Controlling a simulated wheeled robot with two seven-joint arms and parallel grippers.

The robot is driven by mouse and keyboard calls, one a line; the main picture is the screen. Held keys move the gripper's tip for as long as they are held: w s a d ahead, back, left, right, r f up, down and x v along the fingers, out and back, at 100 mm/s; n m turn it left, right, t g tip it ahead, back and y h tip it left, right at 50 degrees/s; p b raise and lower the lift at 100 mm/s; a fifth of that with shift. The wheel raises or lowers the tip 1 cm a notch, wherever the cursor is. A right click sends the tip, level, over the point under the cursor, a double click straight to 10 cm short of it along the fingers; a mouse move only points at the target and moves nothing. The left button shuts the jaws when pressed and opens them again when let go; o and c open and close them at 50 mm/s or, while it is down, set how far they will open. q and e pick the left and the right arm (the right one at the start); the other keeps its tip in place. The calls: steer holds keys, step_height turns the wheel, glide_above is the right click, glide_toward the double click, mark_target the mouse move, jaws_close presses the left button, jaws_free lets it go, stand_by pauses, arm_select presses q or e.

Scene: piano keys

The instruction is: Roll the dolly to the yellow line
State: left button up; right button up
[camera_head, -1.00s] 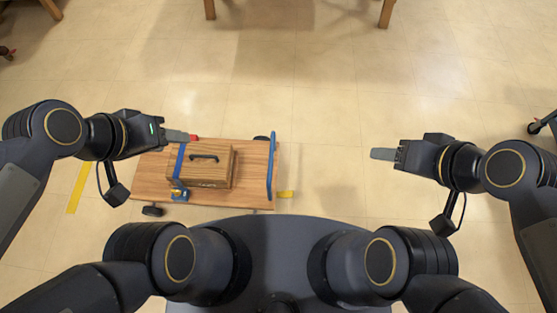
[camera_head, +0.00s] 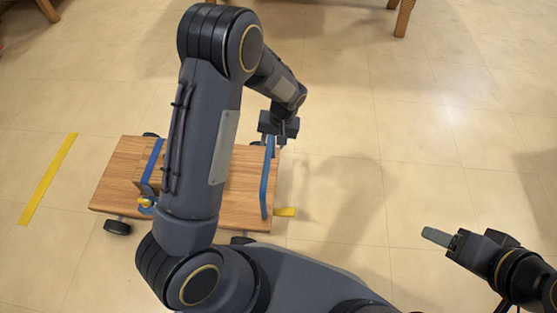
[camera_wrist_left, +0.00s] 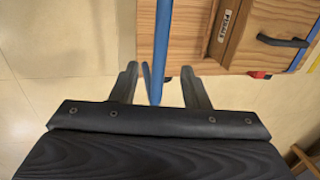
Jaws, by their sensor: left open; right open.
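The dolly (camera_head: 120,185) is a flat wooden deck on dark wheels, with a blue handle bar (camera_head: 265,185) at its right end. Its deck also shows in the left wrist view (camera_wrist_left: 190,20). A wooden box (camera_wrist_left: 270,35) with a dark handle is strapped on it, mostly hidden by my left arm in the head view. The yellow line (camera_head: 48,180) lies on the floor left of the dolly, apart from it. My left gripper (camera_head: 277,142) is at the far end of the handle bar, fingers open with the blue bar between them (camera_wrist_left: 160,70). My right gripper (camera_head: 440,238) is apart at lower right, open and empty.
A short yellow piece (camera_head: 285,212) shows at the dolly's right edge. Wooden furniture legs (camera_head: 403,18) stand at the far edge. The tiled floor between dolly and yellow line is clear, as is the floor to the right.

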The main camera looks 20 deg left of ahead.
mark_target(268, 156)
arm_select(q)
steer(key=f+b, duration=0.1)
steer(key=f, duration=0.1)
steer(key=a+f+b, duration=0.1)
steer(key=f, duration=0.2)
steer(key=f+b, duration=0.1)
steer(key=f, duration=0.1)
steer(key=shift+s+a+f, duration=0.2)
steer(key=shift+a, duration=0.05)
jaws_close()
